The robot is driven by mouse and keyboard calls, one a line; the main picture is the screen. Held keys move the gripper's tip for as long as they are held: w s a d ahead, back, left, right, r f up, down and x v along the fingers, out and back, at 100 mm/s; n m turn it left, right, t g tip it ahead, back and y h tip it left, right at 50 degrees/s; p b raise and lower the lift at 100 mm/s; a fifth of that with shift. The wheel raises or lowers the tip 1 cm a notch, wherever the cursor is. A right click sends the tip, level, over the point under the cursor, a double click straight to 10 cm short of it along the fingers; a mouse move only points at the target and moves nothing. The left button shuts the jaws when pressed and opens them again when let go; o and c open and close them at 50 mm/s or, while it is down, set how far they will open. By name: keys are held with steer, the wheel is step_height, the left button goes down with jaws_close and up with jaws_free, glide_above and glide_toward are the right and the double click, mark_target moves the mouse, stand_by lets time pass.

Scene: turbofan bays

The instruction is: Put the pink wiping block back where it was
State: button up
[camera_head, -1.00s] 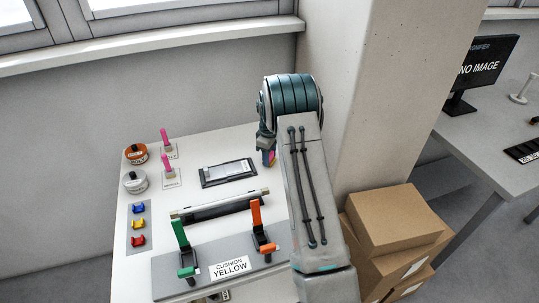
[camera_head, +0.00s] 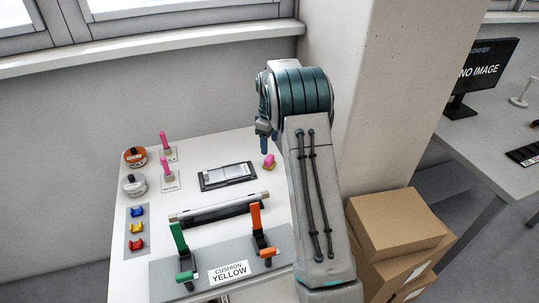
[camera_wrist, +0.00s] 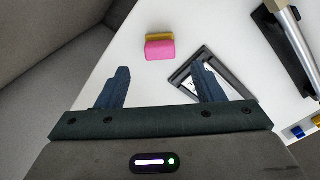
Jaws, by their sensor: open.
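The pink wiping block (camera_head: 268,161) rests on the white table (camera_head: 262,183) near its back right edge, with a yellow layer on one side. It also shows in the wrist view (camera_wrist: 160,48), standing free beyond my fingertips. My gripper (camera_wrist: 160,80) is open and empty, its two dark fingers spread apart. In the head view my gripper (camera_head: 264,138) is above and close to the block, apart from it; part of it is hidden by my wrist.
A black-framed tray (camera_head: 228,176) lies left of the block. A metal bar (camera_head: 220,208), a clamp fixture with green (camera_head: 179,238) and orange (camera_head: 256,217) levers, two tins, pink-handled tools and coloured clips fill the table. Cardboard boxes (camera_head: 396,225) stand right, beside a pillar (camera_head: 370,90).

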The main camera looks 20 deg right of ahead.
mark_target(270, 157)
steer(key=s+a+r+m+t, duration=0.1)
steer(key=s+a+r+m, duration=0.15)
steer(key=s+r, duration=0.55)
steer(key=s+a+r+m+t, duration=0.1)
steer(key=s+a+r+m, duration=0.1)
steer(key=s+a+r, duration=0.4)
steer(key=s+a+m, duration=0.1)
steer(key=s+m, duration=0.1)
steer(key=s, duration=0.9)
steer(key=s+a+f+m+t, duration=0.1)
steer(key=s+m, duration=0.1)
steer(key=s, duration=1)
steer(key=shift+a+f, duration=0.15)
steer(key=shift+a, duration=0.2)
